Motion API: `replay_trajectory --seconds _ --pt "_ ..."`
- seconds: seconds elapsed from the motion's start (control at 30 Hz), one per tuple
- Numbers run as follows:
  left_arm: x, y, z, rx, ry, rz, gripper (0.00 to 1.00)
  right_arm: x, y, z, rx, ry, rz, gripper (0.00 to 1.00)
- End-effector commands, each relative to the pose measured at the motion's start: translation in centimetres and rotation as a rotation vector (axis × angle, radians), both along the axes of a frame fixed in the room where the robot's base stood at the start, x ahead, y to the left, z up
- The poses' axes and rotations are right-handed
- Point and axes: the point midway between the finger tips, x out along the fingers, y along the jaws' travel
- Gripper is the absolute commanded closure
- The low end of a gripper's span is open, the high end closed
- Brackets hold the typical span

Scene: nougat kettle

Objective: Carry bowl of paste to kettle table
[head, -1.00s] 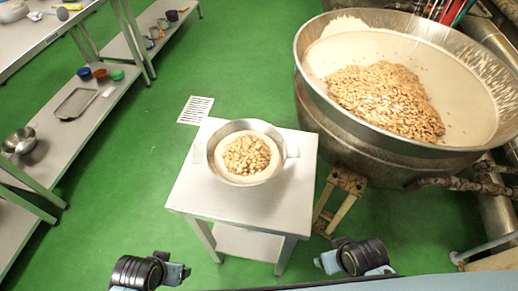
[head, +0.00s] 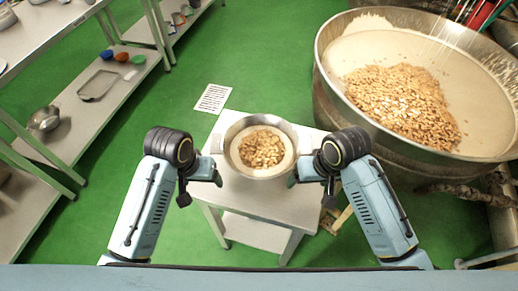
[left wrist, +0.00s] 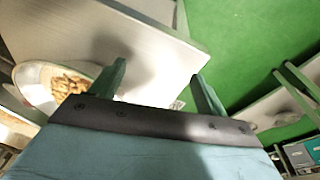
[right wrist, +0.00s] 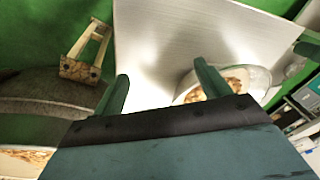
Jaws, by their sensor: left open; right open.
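The steel bowl (head: 233,134), holding pale paste topped with nuts, stands upright on a small steel table (head: 265,205) beside the kettle (head: 335,105). My left gripper (head: 214,170) is open at the bowl's left side, and my right gripper (head: 297,175) is open at its right side. Neither is closed on the bowl. In the left wrist view the bowl (left wrist: 32,76) lies at the left, outside the open fingers (left wrist: 158,85). In the right wrist view it (right wrist: 252,76) shows behind and beside the right finger of the open jaws (right wrist: 164,85).
The large kettle, full of paste and nuts (head: 405,100), fills the right side. Steel shelving (head: 75,130) with bowls and a tray stands at the left.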

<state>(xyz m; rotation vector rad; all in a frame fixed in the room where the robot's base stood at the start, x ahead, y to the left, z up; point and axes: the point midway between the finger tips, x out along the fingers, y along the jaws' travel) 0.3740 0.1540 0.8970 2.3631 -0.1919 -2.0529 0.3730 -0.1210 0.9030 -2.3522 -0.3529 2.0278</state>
Motion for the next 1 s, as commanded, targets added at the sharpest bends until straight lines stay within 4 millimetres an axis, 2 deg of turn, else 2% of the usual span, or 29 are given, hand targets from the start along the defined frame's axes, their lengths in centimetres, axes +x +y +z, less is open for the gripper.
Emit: replay_trajectory --seconds 0.03,0.2,0.4,0.6,1.0 --pt "2.3 -0.8 1.3 0.001 0.01 0.004 0.24 2.3 0.5 1.2 -0.012 0.011 -0.002 0.24" --pt "7.8 -2.4 5.2 0.026 0.072 0.03 0.24 7.5 1.2 4.8 -0.069 0.08 -0.041 0.24" --pt "11.6 -3.2 9.5 0.07 0.121 0.065 0.24 11.6 0.6 8.9 -0.141 0.128 -0.11 0.24" --pt "12.9 -3.4 11.4 0.09 0.139 0.082 0.24 13.0 0.1 10.7 -0.171 0.147 -0.147 0.24" --pt "12.9 -3.4 11.1 0.091 0.141 0.083 0.24 13.0 0.1 10.5 -0.172 0.148 -0.15 0.24"
